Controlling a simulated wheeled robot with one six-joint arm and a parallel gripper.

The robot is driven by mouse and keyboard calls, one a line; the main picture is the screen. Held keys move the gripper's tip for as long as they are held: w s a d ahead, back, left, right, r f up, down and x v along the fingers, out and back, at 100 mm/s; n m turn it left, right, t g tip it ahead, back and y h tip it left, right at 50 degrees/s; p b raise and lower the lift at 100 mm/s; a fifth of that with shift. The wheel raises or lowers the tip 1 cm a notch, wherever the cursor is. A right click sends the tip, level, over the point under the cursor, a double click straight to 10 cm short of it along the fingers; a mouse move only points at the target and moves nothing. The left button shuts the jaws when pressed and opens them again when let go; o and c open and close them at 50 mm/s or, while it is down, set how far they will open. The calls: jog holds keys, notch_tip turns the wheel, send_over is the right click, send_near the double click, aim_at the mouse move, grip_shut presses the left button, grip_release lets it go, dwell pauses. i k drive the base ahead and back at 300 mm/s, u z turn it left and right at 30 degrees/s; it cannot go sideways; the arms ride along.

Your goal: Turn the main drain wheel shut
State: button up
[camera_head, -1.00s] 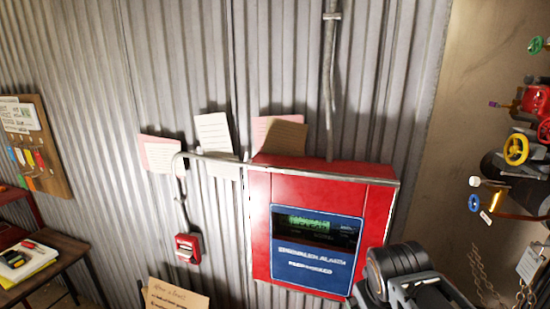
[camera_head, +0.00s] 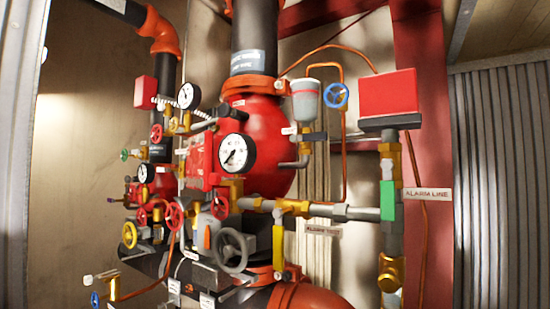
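Several handwheels sit on the riser pipework. A large grey wheel (camera_head: 232,250) is at lower centre, in front of the valve body. A blue wheel (camera_head: 335,95) is at upper right, and another blue wheel (camera_head: 95,299) is at the lower left edge. I cannot read a label marking any wheel as the main drain. My gripper is not in view.
A red domed valve (camera_head: 268,150) fills the centre, with white gauges (camera_head: 237,153) in front. An alarm line pipe (camera_head: 390,215) with a red box (camera_head: 388,93) stands at right. An orange pipe (camera_head: 310,297) crosses the bottom. Corrugated wall (camera_head: 505,180) is at far right.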

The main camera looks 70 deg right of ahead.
aim_at(173, 217)
jog(key=z, duration=0.4)
jog(key=k, duration=0.95)
jog(key=z, duration=0.6)
jog(key=i, duration=0.7)
jog(key=z, duration=0.4)
